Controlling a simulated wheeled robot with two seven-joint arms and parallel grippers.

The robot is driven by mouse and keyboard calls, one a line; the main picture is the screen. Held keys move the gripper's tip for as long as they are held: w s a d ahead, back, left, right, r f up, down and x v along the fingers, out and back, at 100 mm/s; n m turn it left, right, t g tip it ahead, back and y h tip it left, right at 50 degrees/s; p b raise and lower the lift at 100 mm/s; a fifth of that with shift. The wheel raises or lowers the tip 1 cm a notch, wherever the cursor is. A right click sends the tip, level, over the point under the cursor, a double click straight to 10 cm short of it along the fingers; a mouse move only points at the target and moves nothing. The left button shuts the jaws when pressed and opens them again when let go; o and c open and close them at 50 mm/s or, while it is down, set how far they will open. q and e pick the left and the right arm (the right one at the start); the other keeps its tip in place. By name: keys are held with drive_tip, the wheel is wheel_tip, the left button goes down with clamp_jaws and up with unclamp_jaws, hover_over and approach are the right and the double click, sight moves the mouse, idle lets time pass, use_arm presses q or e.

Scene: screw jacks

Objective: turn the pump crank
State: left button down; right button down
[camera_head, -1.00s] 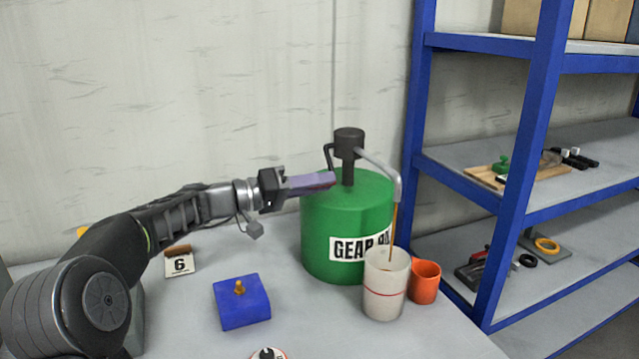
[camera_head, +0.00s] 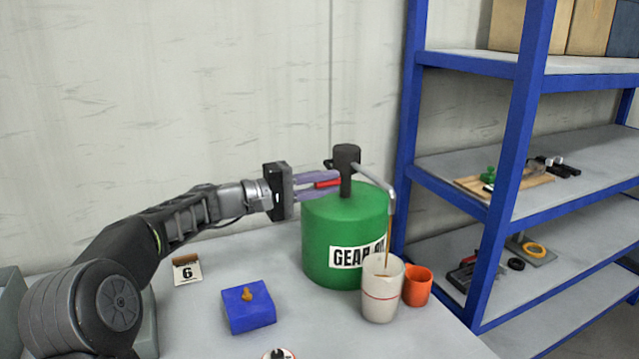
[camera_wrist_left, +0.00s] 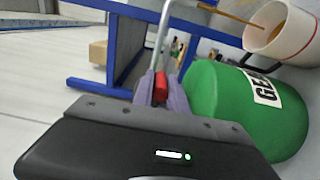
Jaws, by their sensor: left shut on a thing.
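The pump (camera_head: 346,158) has a dark head and stands on top of a green drum (camera_head: 325,235) labelled as gear oil. Its grey spout (camera_head: 388,185) bends down over a white cup with a red line (camera_head: 381,300), and a thin brown stream runs into the cup. My left gripper (camera_head: 322,185) is shut on the red crank handle (camera_head: 326,184), beside the pump head. The handle also shows between the purple fingers in the left wrist view (camera_wrist_left: 160,88). Part of the crank is hidden by the fingers and pump head. My right gripper is not in view.
An orange cup (camera_head: 417,287) stands right of the white cup. A blue block with a brass knob (camera_head: 247,318) and a card marked 6 (camera_head: 187,273) are on the table at left. A blue shelf rack (camera_head: 515,130) rises close on the right.

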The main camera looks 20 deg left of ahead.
use_arm(q)
wheel_tip(320, 180, up, 2)
drive_tip(key=shift+n+p, duration=0.7)
drive_tip(key=shift+n, duration=0.2)
drive_tip(key=shift+w+a+r+n+p, duration=0.3)
drive_tip(key=shift+r+n+p, duration=0.55)
drive_tip(key=shift+n+p, duration=0.95)
drive_tip(key=shift+w+a+r+n+p, duration=0.3)
drive_tip(key=shift+r+n+p, duration=0.6)
drive_tip(key=shift+n+p, duration=0.85)
drive_tip(key=shift+w+a+r+n+p, duration=0.3)
drive_tip(key=shift+r+n+p, duration=0.55)
drive_tip(key=shift+n+p, duration=0.95)
drive_tip(key=shift+m, duration=0.25)
drive_tip(key=c, duration=1.3)
unclamp_jaws()
drive_tip(key=shift+s+a, duration=0.1)
drive_tip(key=shift+s, duration=0.05)
drive_tip(key=shift+b+v, duration=1.05)
drive_tip(key=shift+v, duration=2.75)
